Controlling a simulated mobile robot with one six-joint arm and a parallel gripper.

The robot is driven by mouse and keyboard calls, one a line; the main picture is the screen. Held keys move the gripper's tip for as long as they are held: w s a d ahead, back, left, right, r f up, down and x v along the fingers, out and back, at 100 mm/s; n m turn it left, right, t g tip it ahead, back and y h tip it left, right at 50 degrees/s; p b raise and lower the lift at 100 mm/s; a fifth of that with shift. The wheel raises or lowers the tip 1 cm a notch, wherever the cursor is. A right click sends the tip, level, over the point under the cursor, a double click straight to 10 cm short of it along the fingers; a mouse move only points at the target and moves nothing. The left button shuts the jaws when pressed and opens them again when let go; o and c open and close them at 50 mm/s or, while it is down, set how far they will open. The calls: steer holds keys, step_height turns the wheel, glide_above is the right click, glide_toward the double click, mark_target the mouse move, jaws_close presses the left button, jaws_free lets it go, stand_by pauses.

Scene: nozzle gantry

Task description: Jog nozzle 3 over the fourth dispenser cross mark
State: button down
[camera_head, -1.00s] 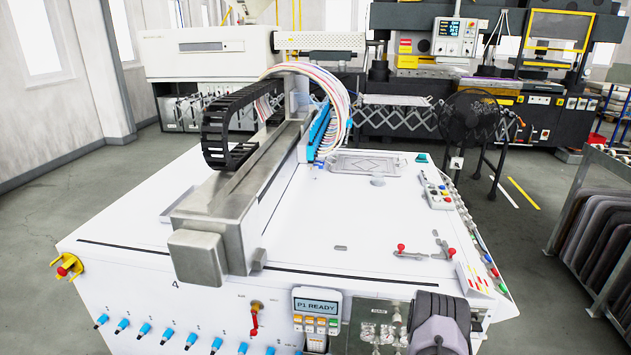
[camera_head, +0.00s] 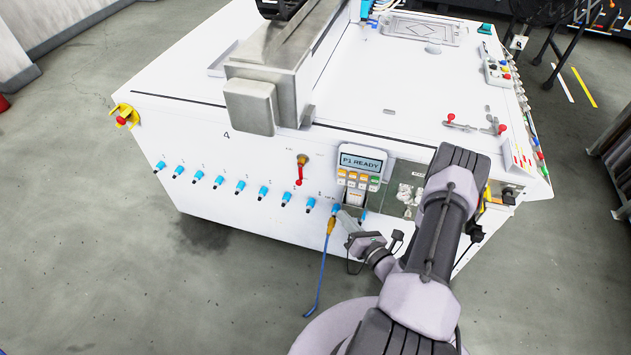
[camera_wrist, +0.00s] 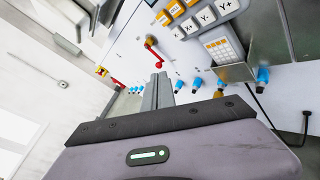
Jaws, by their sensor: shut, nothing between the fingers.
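A control pendant (camera_head: 360,163) is on the front of the white machine. Its screen reads "P1 READY", with orange, white and green keys below. In the wrist view the Y- key (camera_wrist: 207,17) and Y+ key (camera_wrist: 228,5) show at the top; the screen is out of that view. The head view shows only a bit of the blue nozzle row (camera_head: 367,9) at the top edge; nozzle 3 cannot be told apart. No dispenser cross mark can be made out. My gripper (camera_head: 342,217) is shut and empty, below the pendant near the front panel; the wrist view shows its fingers (camera_wrist: 158,78).
A red lever (camera_head: 299,172) is left of the pendant. Several blue knobs (camera_head: 219,182) line the front panel. A blue cord (camera_head: 322,270) hangs near my gripper. The steel gantry beam (camera_head: 290,55) overhangs the table's front edge. The floor at left is clear.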

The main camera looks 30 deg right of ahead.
mark_target(352, 183)
steer(key=shift+m, duration=0.5)
steer(key=shift+d, duration=0.15)
steer(key=w+d+b, duration=0.2)
steer(key=w+d, duration=0.3)
steer(key=d, duration=0.1)
steer(key=shift+w+d, duration=0.2)
steer(key=shift+w, duration=0.15)
steer(key=shift+w, duration=0.1)
stand_by(1.5)
steer(key=shift+w+d, duration=0.2)
steer(key=shift+d, duration=0.1)
steer(key=shift+w+d+b, duration=0.35)
steer(key=shift+d, duration=0.05)
stand_by(0.8)
steer(key=shift+s+a, duration=0.65)
steer(key=shift+a, duration=0.05)
